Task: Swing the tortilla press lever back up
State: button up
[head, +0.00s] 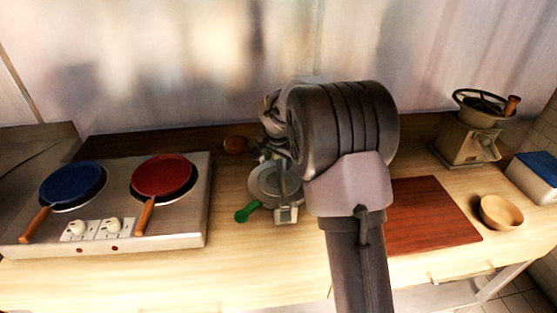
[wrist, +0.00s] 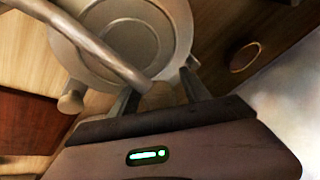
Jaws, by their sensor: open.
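The tortilla press (head: 265,183) is a grey metal disc on the counter with a short green handle (head: 246,212) at its front left. In the wrist view the round press plate (wrist: 112,30) fills the upper middle. A grey bar, seemingly the lever (wrist: 97,47), crosses over it diagonally. My gripper (wrist: 160,85) is open, with its two fingers at the plate's near edge. The bar's near end lies by the fingers; I cannot tell whether they touch it. In the head view my arm hides most of the gripper and the back of the press.
A double hotplate (head: 190,220) with a blue pan (head: 72,184) and a red pan (head: 162,175) stands left. A reddish board (head: 425,215), a wooden bowl (head: 501,212) and a hand-cranked grinder (head: 468,143) are right. A small round brown thing (head: 236,144) sits behind the press, near the wall.

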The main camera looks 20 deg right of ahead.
grip_shut()
dwell(1.3)
